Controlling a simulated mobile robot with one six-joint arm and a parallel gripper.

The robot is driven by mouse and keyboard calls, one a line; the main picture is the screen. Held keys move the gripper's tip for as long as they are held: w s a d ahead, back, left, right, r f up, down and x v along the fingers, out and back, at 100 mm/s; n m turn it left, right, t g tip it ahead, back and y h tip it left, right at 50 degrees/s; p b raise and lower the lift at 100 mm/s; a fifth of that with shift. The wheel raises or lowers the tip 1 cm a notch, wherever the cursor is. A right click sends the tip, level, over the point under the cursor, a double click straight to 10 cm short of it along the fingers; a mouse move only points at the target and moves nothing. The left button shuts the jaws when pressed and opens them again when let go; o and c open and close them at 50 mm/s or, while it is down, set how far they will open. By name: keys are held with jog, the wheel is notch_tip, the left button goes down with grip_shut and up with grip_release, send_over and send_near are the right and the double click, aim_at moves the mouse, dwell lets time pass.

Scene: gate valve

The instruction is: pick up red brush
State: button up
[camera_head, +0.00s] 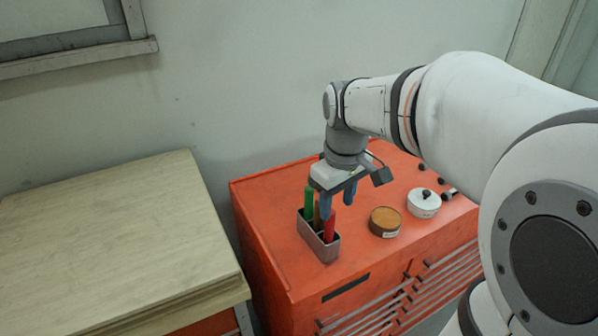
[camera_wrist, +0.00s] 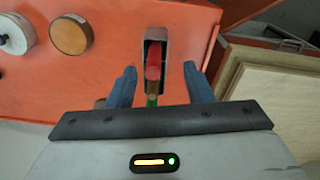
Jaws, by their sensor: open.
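The red brush (camera_head: 329,229) stands handle-up in the front end of a small grey metal holder (camera_head: 323,253) on the orange cabinet. In the wrist view the red brush (camera_wrist: 153,68) shows between my two fingers, near the far end of the holder (camera_wrist: 165,38). A brown handle (camera_head: 317,214) and a green handle (camera_head: 309,199) stand behind it in the same holder. My gripper (camera_head: 337,205) is open above the holder, its blue fingers apart; in the wrist view my gripper (camera_wrist: 160,75) has its fingers on either side of the handles. I cannot tell whether they touch.
A round tan-topped tin (camera_head: 385,220) and a white lidded pot (camera_head: 423,203) stand right of the holder on the orange cabinet (camera_head: 275,232). A wooden-topped bench (camera_head: 110,230) stands to the left, across a gap. The wall is behind.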

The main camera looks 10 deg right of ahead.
jog(key=shift+w+f+n+g, duration=0.15)
jog(key=shift+w+n, duration=0.15)
jog(key=shift+w, duration=0.3)
jog(key=shift+w+n+g, duration=0.15)
jog(key=shift+w+n, duration=0.15)
jog(key=shift+w, duration=0.3)
jog(key=shift+w+f, duration=0.2)
jog(key=shift+f, duration=0.05)
jog(key=p, duration=0.2)
send_over(328, 244)
jog(key=f, duration=0.5)
jog(key=w+f, duration=0.1)
jog(key=f, duration=0.1)
jog(key=shift+d+f, duration=0.15)
grip_shut()
